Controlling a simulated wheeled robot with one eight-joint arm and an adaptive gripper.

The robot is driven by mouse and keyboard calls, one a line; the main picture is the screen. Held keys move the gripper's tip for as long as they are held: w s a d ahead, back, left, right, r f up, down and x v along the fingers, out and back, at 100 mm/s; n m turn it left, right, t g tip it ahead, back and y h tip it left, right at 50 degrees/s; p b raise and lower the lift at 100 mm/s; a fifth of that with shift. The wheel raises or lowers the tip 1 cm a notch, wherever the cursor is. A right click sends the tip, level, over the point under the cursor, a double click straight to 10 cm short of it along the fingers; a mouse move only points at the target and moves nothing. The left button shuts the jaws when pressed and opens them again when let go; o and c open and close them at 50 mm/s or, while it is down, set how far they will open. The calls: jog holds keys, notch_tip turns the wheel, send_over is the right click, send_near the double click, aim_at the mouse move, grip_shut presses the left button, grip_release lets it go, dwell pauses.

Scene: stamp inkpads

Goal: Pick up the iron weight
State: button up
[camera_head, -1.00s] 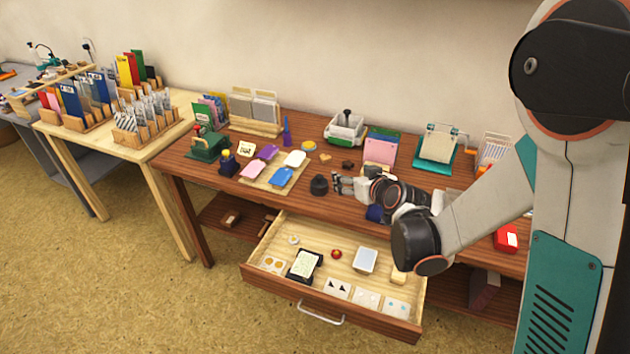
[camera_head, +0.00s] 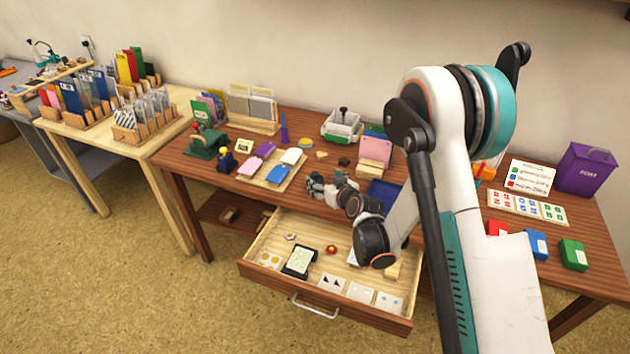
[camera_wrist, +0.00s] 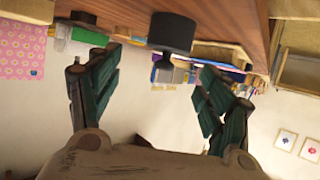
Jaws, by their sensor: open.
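The iron weight (camera_wrist: 172,32) is a dark, short cylinder with a narrower knob. In the wrist view it shows at the top, against the brown table (camera_wrist: 228,28), which appears upside down there. My gripper (camera_wrist: 160,66) is open and empty, with one dark green finger on each side of the picture. The weight lies between the two fingers' lines, just beyond the tips; I see no contact. In the head view my gripper (camera_head: 316,184) is low over the table's front part, and it mostly hides the weight there.
An open drawer (camera_head: 305,311) with small items juts out below my arm. A tray with colored pads (camera_head: 277,173) lies left of my gripper. A blue tray (camera_head: 383,192) is to its right. A white caddy (camera_head: 342,125) and a pink pad (camera_head: 375,149) stand behind.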

aim_at(316, 178)
jog(key=b+x, duration=0.1)
jog(key=x, duration=0.3)
jog(key=b+x, duration=0.1)
jog(key=x, duration=0.1)
jog(key=shift+s+a+f+b, duration=0.15)
jog(key=shift+a+f+b, duration=0.15)
jog(key=shift+a+b, duration=0.1)
jog(key=shift+w+a, duration=0.1)
jog(key=shift+w, duration=0.15)
grip_shut()
